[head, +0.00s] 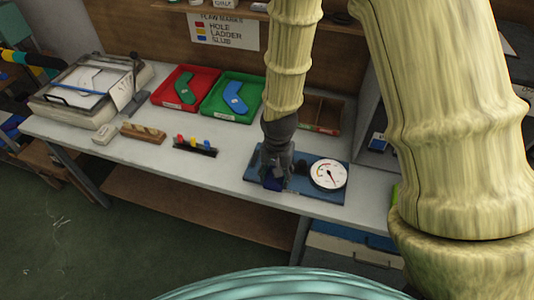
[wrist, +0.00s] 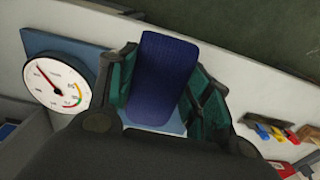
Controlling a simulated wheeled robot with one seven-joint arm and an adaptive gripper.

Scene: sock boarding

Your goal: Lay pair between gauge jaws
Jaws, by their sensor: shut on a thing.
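My gripper (head: 274,176) is over the left part of the gauge's blue base plate (head: 312,199). In the wrist view my gripper (wrist: 164,72) is shut on a dark blue ribbed sock pair (wrist: 158,68), with a green-padded finger on each side. The pair (head: 273,185) shows only as a small dark patch in the head view. The gauge (head: 328,174) has a round white dial, which also shows at left in the wrist view (wrist: 57,84). The gauge jaws are hidden by my gripper and the pair. I cannot tell whether the pair touches the plate.
The white bench (head: 222,180) has clear room left of the gauge. A rack with coloured markers (head: 194,146) and a wooden block (head: 143,132) stand further left. Red (head: 164,102) and green (head: 249,106) trays hold sock shapes behind. An open compartment box (head: 325,113) is behind the gauge.

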